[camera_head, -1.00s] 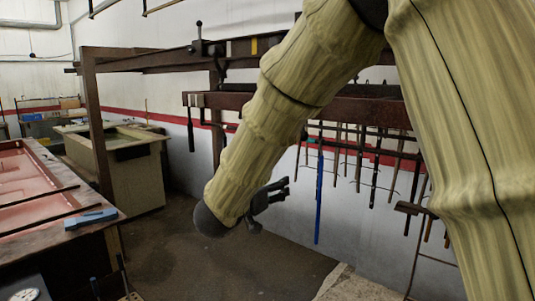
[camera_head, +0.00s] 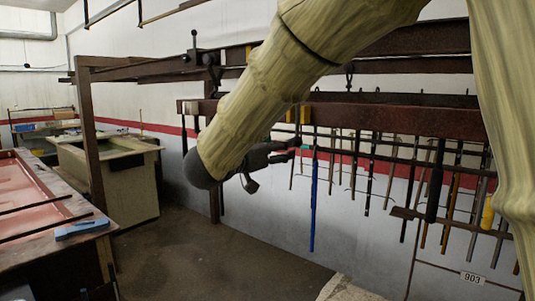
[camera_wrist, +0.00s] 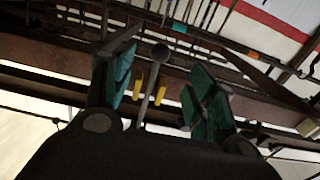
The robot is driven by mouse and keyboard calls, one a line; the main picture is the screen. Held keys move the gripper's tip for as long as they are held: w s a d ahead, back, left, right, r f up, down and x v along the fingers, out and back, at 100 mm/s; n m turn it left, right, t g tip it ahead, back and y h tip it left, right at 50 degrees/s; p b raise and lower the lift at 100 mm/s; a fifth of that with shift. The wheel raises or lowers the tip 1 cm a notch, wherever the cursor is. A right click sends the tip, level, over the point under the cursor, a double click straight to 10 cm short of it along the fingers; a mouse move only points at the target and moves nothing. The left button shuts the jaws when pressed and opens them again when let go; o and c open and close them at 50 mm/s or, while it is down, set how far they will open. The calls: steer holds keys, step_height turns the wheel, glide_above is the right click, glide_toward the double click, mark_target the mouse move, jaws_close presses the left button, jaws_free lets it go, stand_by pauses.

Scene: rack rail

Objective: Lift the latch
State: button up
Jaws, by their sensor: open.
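In the wrist view, a thin grey lever with a dark ball knob (camera_wrist: 160,52) looks like the latch. It stands between two yellow posts (camera_wrist: 138,82) in front of a brown rail. My gripper (camera_wrist: 165,75) is open, with its green-padded fingers on either side of the lever in the picture; I cannot tell whether they touch it. In the head view, my gripper (camera_head: 296,150) is just below the lower brown rail (camera_head: 400,117), near a yellow piece (camera_head: 305,114). The lever cannot be made out clearly there, and my arm hides part of the rail.
Several rods and tools hang below the rail, including a blue rod (camera_head: 314,205) close to my gripper. An upper rail (camera_head: 420,40) runs above. A bench with red panels (camera_head: 30,185) stands at the left, a beige tank (camera_head: 120,185) behind it. The floor between is clear.

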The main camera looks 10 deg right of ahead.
steer(key=shift+p+x, duration=0.95)
steer(key=shift+x, duration=3.4)
steer(key=c, duration=0.9)
steer(key=shift+a, duration=0.1)
steer(key=shift+c, duration=0.2)
